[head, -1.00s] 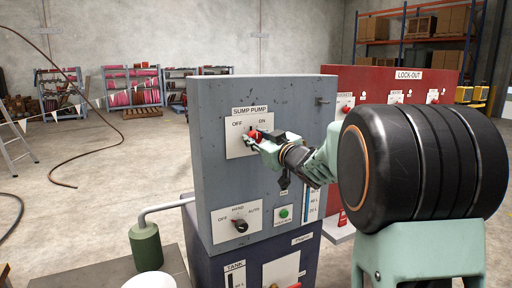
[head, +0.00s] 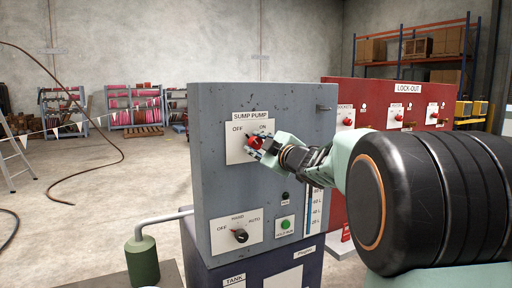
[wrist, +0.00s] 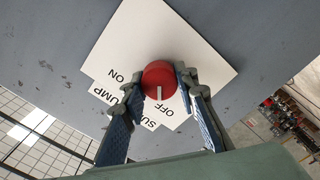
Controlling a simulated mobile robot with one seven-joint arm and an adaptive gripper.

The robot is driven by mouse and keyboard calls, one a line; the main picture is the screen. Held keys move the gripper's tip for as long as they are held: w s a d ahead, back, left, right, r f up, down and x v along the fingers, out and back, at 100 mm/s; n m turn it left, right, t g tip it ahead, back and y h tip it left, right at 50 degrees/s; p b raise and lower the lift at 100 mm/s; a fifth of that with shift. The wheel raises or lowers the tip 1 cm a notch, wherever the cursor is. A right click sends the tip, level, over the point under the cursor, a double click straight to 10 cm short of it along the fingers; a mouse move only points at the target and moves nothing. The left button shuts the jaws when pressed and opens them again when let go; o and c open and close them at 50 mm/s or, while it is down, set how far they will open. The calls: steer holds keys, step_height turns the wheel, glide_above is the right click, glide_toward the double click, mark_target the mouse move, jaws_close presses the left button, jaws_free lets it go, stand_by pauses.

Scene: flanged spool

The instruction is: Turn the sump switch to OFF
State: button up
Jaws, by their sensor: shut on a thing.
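The red sump switch knob (head: 254,141) sits on a white SUMP PUMP plate (head: 235,153) high on the grey cabinet, with OFF at upper left and ON at upper right. My gripper (head: 257,146) is at the knob, coming from the right. In the wrist view, the red knob (wrist: 158,74) lies between the two fingers of my gripper (wrist: 165,73), which is shut on it. There the plate appears turned nearly upside down. The knob's white mark points down in that picture, close to the OFF label. The fingers hide part of the SUMP PUMP lettering.
Below are a black HAND/AUTO selector (head: 240,236) and a green button (head: 285,224) on the grey cabinet (head: 210,190). A red LOCK-OUT cabinet (head: 375,105) with red knobs stands behind at right. A green cylinder (head: 142,262) stands at lower left.

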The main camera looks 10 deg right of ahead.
stand_by(0.5)
steer(key=o, duration=1.2)
steer(key=shift+c, duration=0.2)
steer(key=shift+s, duration=0.1)
steer(key=v, duration=1.1)
steer(key=shift+s, duration=0.35)
steer(key=shift+d, duration=0.15)
